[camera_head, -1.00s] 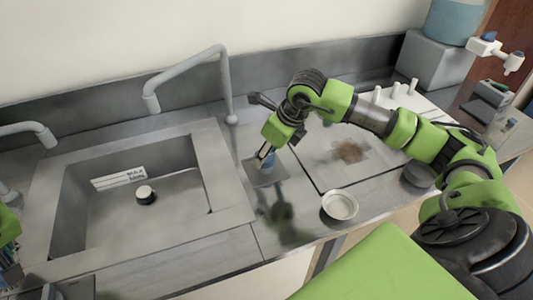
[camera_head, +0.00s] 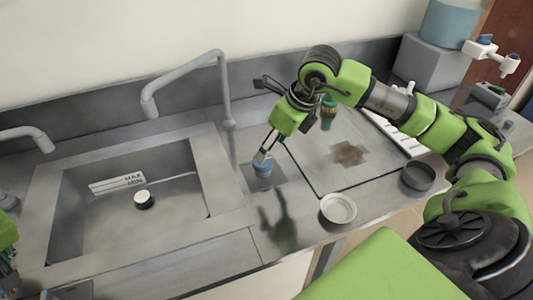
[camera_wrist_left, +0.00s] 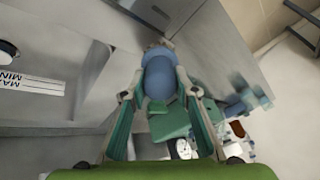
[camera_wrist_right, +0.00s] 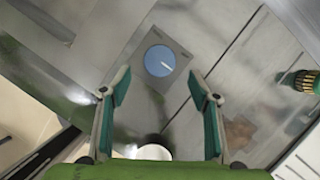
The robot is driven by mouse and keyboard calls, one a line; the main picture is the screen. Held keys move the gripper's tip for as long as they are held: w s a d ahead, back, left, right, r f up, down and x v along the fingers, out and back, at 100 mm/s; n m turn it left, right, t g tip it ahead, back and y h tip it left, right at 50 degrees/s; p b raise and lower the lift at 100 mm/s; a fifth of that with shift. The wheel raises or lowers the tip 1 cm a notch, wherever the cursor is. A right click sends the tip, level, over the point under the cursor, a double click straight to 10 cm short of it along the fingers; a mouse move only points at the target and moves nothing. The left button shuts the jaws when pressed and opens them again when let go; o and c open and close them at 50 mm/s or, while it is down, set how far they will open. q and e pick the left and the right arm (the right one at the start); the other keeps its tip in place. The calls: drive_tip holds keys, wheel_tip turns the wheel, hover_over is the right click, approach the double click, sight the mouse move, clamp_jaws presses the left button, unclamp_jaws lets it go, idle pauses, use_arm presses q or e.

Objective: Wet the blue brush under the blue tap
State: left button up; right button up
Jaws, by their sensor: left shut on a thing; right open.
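A blue round knob with a white line (camera_wrist_right: 159,61) is set on a square grey plate beside the sink; it also shows in the head view (camera_head: 261,164). The grey gooseneck tap (camera_head: 222,92) rises behind it, its spout over the sink. My right gripper (camera_wrist_right: 158,80) is open and empty, pointing down at the knob from above; its fingers are apart from each other. My left gripper (camera_wrist_left: 160,88) is shut on a rounded blue thing (camera_wrist_left: 158,77), seemingly the blue brush, seen end-on with a grey part beyond. In the head view only a bit of the left arm shows at the left edge.
The steel sink (camera_head: 232,200) holds a small black-and-white round piece (camera_head: 143,199). A white dish (camera_head: 338,208) and a dark dish (camera_head: 419,177) stand at right. A green banded object (camera_head: 328,110) stands behind my right arm. Another tap (camera_head: 28,130) is at left.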

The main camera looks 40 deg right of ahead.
drive_tip(key=v, duration=0.5)
drive_tip(key=shift+s+r, duration=0.1)
drive_tip(key=shift+r, duration=0.2)
